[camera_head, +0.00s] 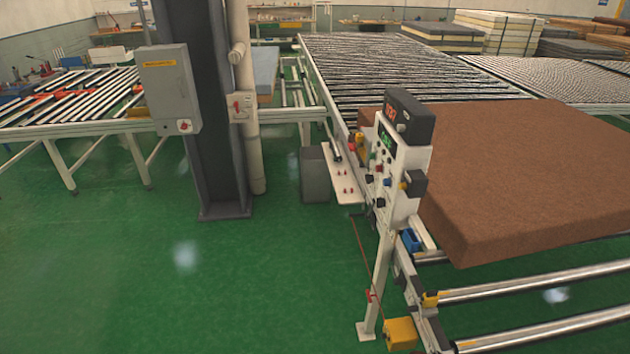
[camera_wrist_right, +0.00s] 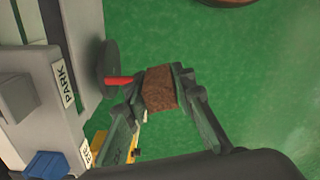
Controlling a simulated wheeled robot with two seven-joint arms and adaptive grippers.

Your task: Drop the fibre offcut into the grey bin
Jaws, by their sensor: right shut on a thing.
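The fibre offcut, a small brown rough block (camera_wrist_right: 162,90), is between the fingertips of my right gripper (camera_wrist_right: 157,84) in the right wrist view. The gripper is shut on it and holds it over green floor. A grey box (camera_head: 315,175), which looks like the grey bin, stands on the floor in the head view, beside the dark column and left of the control stand. I cannot see into it. Neither gripper shows in the head view, and my left gripper is in no view.
A control stand (camera_head: 393,165) with knobs and buttons stands at the conveyor's near edge. A large brown mattress slab (camera_head: 540,170) lies on the rollers. A dark column (camera_head: 208,110) rises at left. A labelled grey panel (camera_wrist_right: 40,95) is close to my right gripper. Green floor (camera_head: 130,270) is clear at front left.

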